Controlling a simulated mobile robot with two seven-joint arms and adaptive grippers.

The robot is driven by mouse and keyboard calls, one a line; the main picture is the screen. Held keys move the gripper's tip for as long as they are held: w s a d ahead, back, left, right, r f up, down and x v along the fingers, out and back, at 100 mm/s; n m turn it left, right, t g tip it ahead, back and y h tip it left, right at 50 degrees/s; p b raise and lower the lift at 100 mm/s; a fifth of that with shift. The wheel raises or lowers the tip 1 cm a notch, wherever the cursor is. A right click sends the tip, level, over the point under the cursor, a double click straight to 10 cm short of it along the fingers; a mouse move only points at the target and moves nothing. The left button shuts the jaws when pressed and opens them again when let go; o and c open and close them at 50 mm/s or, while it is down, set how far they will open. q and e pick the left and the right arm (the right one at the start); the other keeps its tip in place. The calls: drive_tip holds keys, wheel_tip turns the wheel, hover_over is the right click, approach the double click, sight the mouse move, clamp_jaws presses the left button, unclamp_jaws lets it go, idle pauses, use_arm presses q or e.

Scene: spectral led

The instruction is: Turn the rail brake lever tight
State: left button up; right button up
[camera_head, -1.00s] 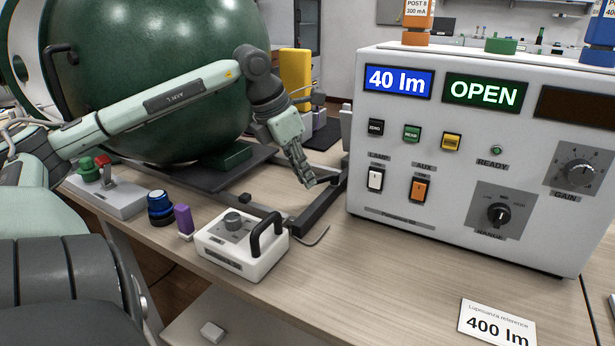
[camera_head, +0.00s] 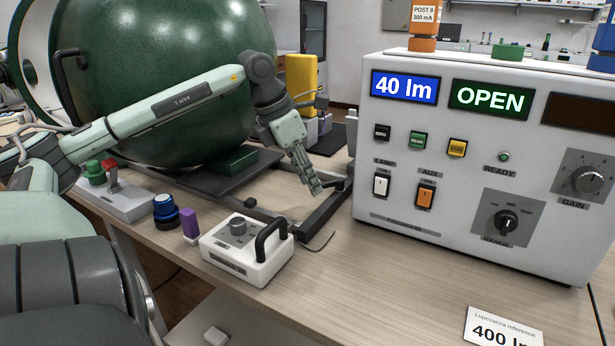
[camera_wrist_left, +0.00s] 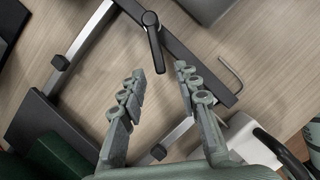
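The rail brake lever (camera_wrist_left: 154,43) is a black handle with a round pivot, in the upper middle of the left wrist view. It lies on a dark rail (camera_wrist_left: 190,58) of the frame on the bench. In the head view I cannot make the lever out behind the fingers. My left gripper (camera_wrist_left: 160,69) is open and empty, with its fingers spread wide. The lever's lower end reaches down to between the two fingertips; I cannot tell the height gap. In the head view the gripper (camera_head: 318,188) points down over the dark rail. My right gripper is not in view.
A white box with a black handle (camera_head: 240,258) stands in front of the rail. A hex key (camera_head: 320,243) lies beside it. A large white instrument (camera_head: 450,190) stands at right, and a green sphere (camera_head: 150,80) behind my arm.

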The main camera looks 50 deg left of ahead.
use_arm(q)
drive_tip(key=v, duration=1.2)
idle(0.6)
